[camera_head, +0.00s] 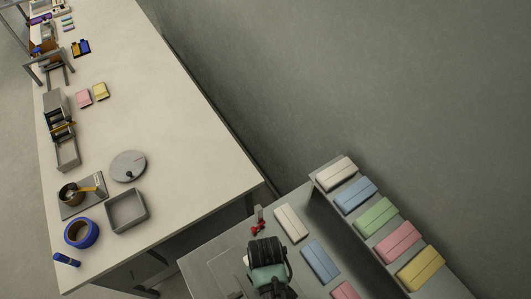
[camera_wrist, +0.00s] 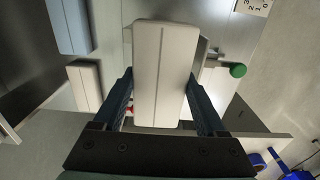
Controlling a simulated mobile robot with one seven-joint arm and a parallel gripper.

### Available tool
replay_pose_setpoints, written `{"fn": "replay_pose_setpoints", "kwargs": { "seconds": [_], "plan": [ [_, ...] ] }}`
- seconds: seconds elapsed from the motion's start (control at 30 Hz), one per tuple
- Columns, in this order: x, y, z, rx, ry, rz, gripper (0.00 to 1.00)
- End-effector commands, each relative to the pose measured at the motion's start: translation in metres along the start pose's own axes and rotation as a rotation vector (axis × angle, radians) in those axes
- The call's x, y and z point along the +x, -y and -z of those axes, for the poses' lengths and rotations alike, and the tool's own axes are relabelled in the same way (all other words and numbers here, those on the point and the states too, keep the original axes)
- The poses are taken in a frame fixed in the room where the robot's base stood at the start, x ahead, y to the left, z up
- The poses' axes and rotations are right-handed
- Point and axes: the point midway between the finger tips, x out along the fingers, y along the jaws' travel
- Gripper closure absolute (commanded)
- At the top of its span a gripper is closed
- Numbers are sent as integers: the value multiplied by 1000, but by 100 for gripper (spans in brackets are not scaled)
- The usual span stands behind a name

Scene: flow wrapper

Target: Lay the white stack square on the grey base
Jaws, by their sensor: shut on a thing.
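My gripper (camera_wrist: 160,108) is shut on a white stack (camera_wrist: 159,70), a long block with a seam along its length, held between the two dark fingers in the wrist view. In the head view my wrist covers the held stack. A grey plate-like area (camera_head: 226,271) shows left of my wrist in the head view. Pale grey surface (camera_wrist: 212,22) shows beyond the stack in the wrist view. I cannot tell the exact outline of the grey base, nor whether the stack touches it.
Another white block (camera_head: 291,223) and a blue block (camera_head: 321,260) lie right of my wrist. A raised shelf (camera_head: 322,184) holds several coloured blocks. A red part (camera_head: 258,228) stands just behind my wrist. A green knob (camera_wrist: 238,70) is right of the held stack.

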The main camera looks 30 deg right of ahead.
Motion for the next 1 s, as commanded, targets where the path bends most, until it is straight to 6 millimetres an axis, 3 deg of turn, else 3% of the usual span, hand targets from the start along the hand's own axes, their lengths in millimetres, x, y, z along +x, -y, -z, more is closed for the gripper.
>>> {"fn": "replay_pose_setpoints", "kwargs": {
  "seconds": [1.0],
  "plan": [
    [102, 0, 0, 1, 0, 0, 79]
  ]
}}
